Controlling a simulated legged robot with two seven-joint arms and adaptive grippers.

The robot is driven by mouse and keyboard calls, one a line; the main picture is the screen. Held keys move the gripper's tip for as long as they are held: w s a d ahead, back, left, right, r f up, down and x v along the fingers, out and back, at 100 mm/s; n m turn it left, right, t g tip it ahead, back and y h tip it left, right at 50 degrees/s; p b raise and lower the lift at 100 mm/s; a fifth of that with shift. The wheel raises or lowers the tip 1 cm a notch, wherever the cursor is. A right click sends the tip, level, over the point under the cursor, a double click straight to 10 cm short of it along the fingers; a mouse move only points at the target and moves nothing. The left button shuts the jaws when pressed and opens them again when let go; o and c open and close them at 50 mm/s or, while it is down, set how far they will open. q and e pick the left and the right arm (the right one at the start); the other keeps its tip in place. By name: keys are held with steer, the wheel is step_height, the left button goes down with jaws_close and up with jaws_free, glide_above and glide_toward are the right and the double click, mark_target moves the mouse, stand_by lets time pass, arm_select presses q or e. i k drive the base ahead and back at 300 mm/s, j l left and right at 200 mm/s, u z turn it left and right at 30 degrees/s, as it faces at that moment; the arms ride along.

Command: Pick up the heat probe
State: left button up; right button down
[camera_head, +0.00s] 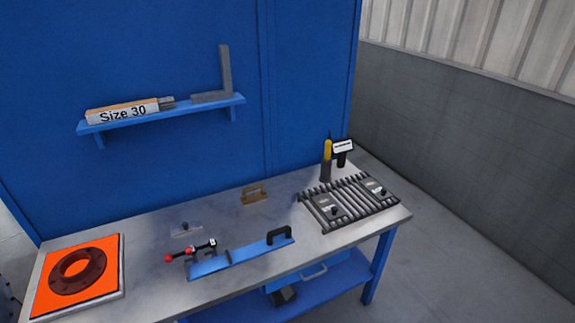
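A black handheld device with a white labelled face (342,148) stands at the back right of the workbench. Beside it, just to the left, a yellow-topped tool (327,150) stands upright in a dark grey holder (325,171). The heat probe seems to be one of these two, but I cannot tell which for certain. Neither of my grippers is in the head view, and nothing is seen touching either item.
A rack of grey bars (349,200) lies in front of them. A blue bar with a black handle (240,257), a red-tipped clamp (190,251) and a brown block (254,193) lie mid-bench. A flange (77,272) sits on an orange mat (108,256). A shelf (160,112) hangs above.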

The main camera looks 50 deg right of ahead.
mark_target(328, 149)
steer(key=z, duration=2.1)
steer(key=u, duration=2)
steer(key=z, duration=1.95)
steer(key=i+l+u, duration=0.1)
steer(key=u, duration=0.3)
steer(key=l+u, duration=0.2)
steer(key=u, duration=0.2)
steer(key=i+l+u, duration=0.1)
steer(key=u, duration=0.25)
steer(key=l+u, duration=0.25)
steer(key=u, duration=0.15)
